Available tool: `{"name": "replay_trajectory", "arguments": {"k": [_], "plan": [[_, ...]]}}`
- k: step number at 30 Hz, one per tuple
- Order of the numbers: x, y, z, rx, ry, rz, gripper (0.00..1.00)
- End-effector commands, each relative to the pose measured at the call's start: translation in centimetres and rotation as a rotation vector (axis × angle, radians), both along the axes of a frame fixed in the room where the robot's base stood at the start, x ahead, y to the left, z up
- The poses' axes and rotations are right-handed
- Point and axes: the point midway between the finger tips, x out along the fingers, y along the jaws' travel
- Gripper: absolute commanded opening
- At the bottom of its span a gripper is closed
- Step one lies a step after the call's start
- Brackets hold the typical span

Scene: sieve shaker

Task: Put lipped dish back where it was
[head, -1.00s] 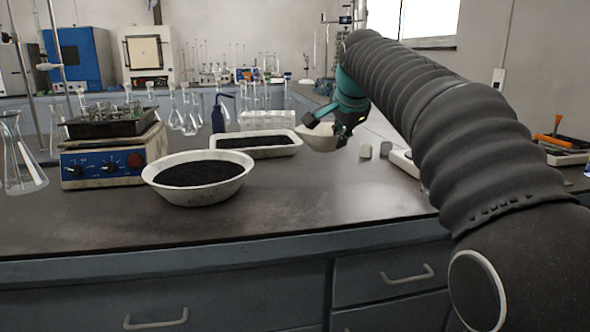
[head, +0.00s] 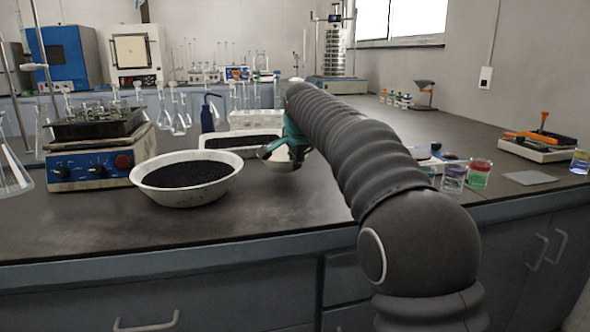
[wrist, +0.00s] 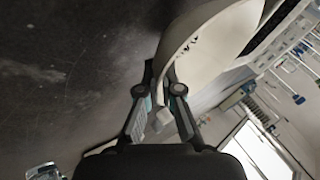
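The lipped dish (wrist: 208,42) is a pale, shallow dish, tilted in the wrist view, with its rim at my fingertips. My gripper (wrist: 163,78) is shut on its rim. In the head view my gripper (head: 277,150) is right of the rectangular tray, and the dish (head: 284,163) shows below and behind it, partly hidden by the fingers and arm. I cannot tell whether the dish touches the bench.
A large white bowl (head: 160,192) of dark granules stands left of my gripper. A white rectangular tray (head: 216,154) of granules lies behind it. A blue-panelled device (head: 80,168) stands further left. Beakers (head: 466,176) stand right of my arm.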

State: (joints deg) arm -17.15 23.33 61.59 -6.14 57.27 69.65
Motion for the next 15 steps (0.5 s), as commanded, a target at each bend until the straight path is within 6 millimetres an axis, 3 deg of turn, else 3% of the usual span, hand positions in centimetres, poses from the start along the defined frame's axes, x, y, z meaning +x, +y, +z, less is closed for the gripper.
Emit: {"name": "replay_trajectory", "arguments": {"k": [4, 14, 15], "plan": [[-0.03, -0.05, -1.54, 0.001, -0.001, -0.001, 0.00], [-0.03, -0.06, -1.77, 0.001, -0.001, -0.001, 0.00], [-0.02, -0.06, -1.82, 0.001, -0.001, -0.001, 0.08]]}}
